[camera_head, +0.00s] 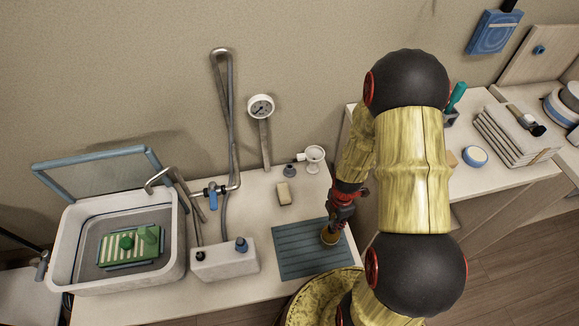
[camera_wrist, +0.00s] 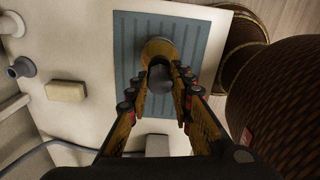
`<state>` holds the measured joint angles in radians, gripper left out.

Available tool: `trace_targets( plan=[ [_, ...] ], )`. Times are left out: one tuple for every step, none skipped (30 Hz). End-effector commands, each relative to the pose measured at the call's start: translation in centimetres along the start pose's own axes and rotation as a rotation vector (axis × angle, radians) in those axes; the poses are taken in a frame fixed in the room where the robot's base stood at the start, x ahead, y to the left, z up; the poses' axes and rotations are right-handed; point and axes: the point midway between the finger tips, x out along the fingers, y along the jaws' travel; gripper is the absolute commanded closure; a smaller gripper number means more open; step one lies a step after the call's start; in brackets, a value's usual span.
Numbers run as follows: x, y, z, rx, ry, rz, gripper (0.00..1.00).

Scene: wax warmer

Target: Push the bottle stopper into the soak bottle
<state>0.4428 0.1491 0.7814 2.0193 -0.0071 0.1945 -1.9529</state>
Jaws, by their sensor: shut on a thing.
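The soak bottle (camera_head: 329,235) is a small amber-brown bottle standing on the ribbed blue-grey mat (camera_head: 290,255), near its right side. In the wrist view the bottle (camera_wrist: 158,47) shows as a round tan shape beyond my fingertips. My gripper (camera_head: 341,212) is right over the bottle, pointing down. In the wrist view my gripper (camera_wrist: 165,75) is closed around a dark grey rounded piece, which appears to be the bottle stopper (camera_wrist: 160,79). The stopper lines up with the bottle top. My fingers hide the contact, so I cannot tell how deep it sits.
A white box (camera_head: 225,262) with knobs and a sink (camera_head: 115,240) stand further left. The bench's front edge is close to the mat.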

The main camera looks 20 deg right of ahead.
Motion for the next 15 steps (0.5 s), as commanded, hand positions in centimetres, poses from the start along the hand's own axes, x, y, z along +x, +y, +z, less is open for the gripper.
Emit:
trace_targets(
  plan=[
    [0.15,0.0,0.0,0.0,0.0,0.0,1.0],
    [0.21,0.01,0.0,0.0,0.0,0.0,1.0],
    [0.28,0.0,0.0,0.0,0.0,0.0,1.0],
    [0.33,0.01,0.0,0.0,0.0,0.0,1.0],
    [0.39,0.01,0.0,0.0,0.0,0.0,1.0],
    [0.46,0.01,0.0,0.0,0.0,0.0,1.0],
    [0.51,0.01,0.0,0.0,0.0,0.0,1.0],
    [0.57,0.01,0.0,0.0,0.0,0.0,1.0],
    [0.64,0.01,0.0,0.0,0.0,0.0,1.0],
    [0.69,0.01,0.0,0.0,0.0,0.0,1.0],
    [0.75,0.01,0.0,0.0,0.0,0.0,1.0],
    [0.82,0.01,0.0,0.0,0.0,0.0,1.0],
    [0.87,0.01,0.0,0.0,0.0,0.0,1.0],
    [0.93,0.01,0.0,0.0,0.0,0.0,1.0],
    [1.0,0.01,0.0,0.0,0.0,0.0,1.0]
  ],
)
